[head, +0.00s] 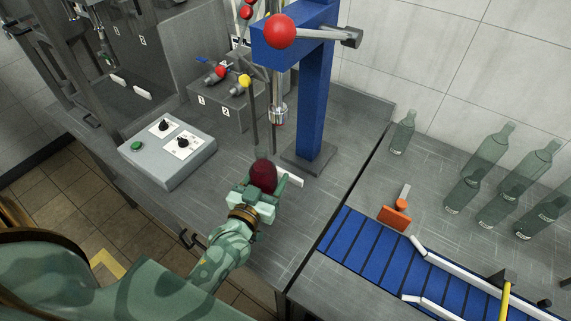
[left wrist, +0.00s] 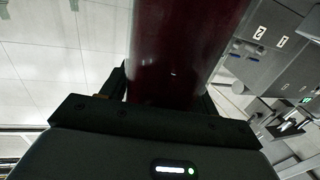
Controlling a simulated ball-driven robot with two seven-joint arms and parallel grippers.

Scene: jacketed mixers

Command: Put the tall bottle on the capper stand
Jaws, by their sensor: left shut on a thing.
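My left gripper (head: 252,203) is shut on the tall bottle (head: 263,176), which looks dark red. The bottle also fills the upper middle of the left wrist view (left wrist: 180,50), between the fingers; its ends are out of that view. In the head view the gripper hides its lower part, so I cannot tell whether it touches the bench. The capper (head: 318,90) is a blue column with a red-knobbed lever (head: 280,31) and a chrome head (head: 278,114). The bottle is in front of and below this head. A dark base plate (head: 308,158) lies at the column's foot. My right gripper is not in view.
A white bar (head: 290,178) lies beside the bottle. A grey control box (head: 167,153) stands left. Several clear green bottles (head: 490,143) stand on the right bench, with an orange block (head: 394,217) and a blue conveyor (head: 375,257) nearer. Bare bench lies right of the gripper.

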